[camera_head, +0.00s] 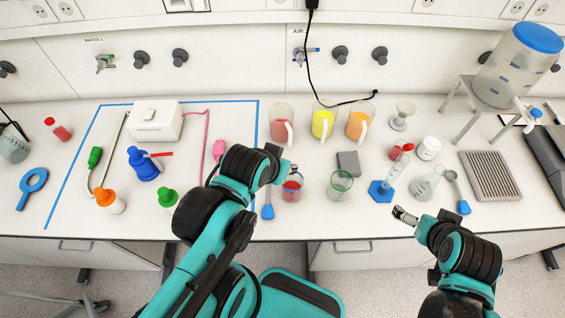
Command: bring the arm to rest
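My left arm comes in from the bottom and reaches over the front of the bench (330,222). Its gripper (291,170) is just behind and above a small glass beaker with red juice (291,189). The gripper is small and partly hidden by the wrist, so its fingers cannot be made out. My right arm is at the lower right, folded near the bench's front edge. Its gripper (404,215) points left over the front edge, near a blue-based cylinder (383,190). I cannot tell whether its fingers are open or shut.
Pitchers of red (277,122), yellow (322,122) and orange juice (359,123) stand behind. A green-tinted beaker (341,184), a grey block (348,163), a flask (424,186) and a blue-ended scoop (462,205) stand or lie nearby. A grey rack (490,176) is at right.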

